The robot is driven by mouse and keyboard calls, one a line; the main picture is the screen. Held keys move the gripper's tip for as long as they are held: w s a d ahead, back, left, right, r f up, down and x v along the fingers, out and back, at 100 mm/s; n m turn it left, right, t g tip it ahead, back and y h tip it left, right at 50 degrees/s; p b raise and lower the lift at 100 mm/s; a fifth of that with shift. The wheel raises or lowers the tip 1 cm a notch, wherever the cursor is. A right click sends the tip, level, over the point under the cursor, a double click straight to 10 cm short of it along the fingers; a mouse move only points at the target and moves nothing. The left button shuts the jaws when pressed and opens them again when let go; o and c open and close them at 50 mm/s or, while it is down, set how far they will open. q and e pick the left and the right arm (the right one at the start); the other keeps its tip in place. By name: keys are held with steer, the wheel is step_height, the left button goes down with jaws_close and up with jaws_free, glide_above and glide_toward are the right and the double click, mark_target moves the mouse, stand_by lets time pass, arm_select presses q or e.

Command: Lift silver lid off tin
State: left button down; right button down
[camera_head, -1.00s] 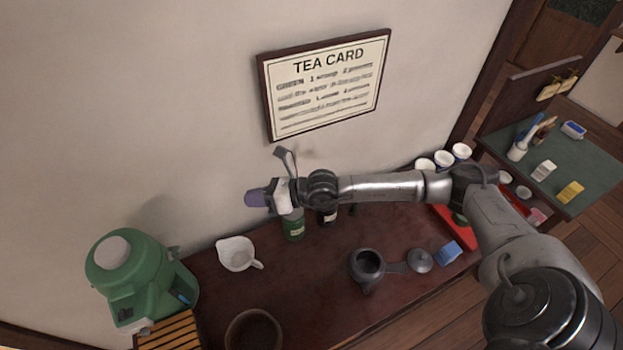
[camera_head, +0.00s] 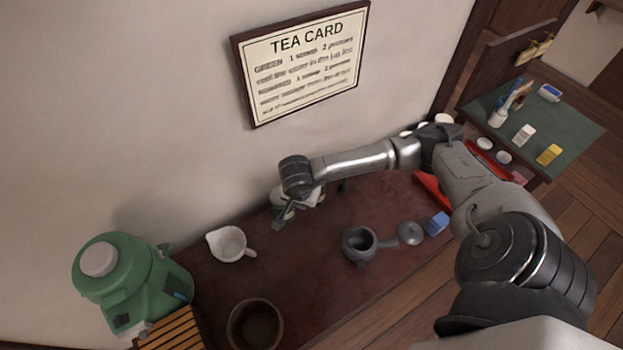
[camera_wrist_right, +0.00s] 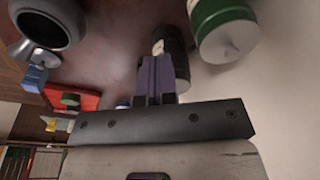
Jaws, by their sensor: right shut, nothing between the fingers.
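The green tin (camera_wrist_right: 222,18) shows at the top of the right wrist view, with its silver lid (camera_wrist_right: 230,42) seated on the end facing the camera. A dark tin (camera_wrist_right: 172,45) with a pale label stands beside it. My right gripper (camera_wrist_right: 157,78) is shut and empty. Its purple fingers overlap part of the dark tin in that view and sit to the side of the green tin; whether they touch either tin cannot be told. In the head view my right wrist mostly hides the tins and the fingertips. My left gripper is in neither view.
On the dark table are a white pouring bowl (camera_head: 228,244), a brown bowl (camera_head: 255,326), a grey teapot (camera_head: 359,243), a grey round lid (camera_head: 410,233) and a blue block (camera_head: 437,223). A green dispenser (camera_head: 132,285) stands left. The wall is close behind the tins.

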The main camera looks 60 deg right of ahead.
steer(key=d, duration=0.4)
steer(key=w+d, duration=0.1)
steer(key=d, duration=0.2)
steer(key=w+d+f, duration=0.1)
steer(key=d, duration=0.3)
steer(key=shift+d, duration=0.35)
steer(key=shift+a+f, duration=0.1)
steer(key=shift+f, duration=0.25)
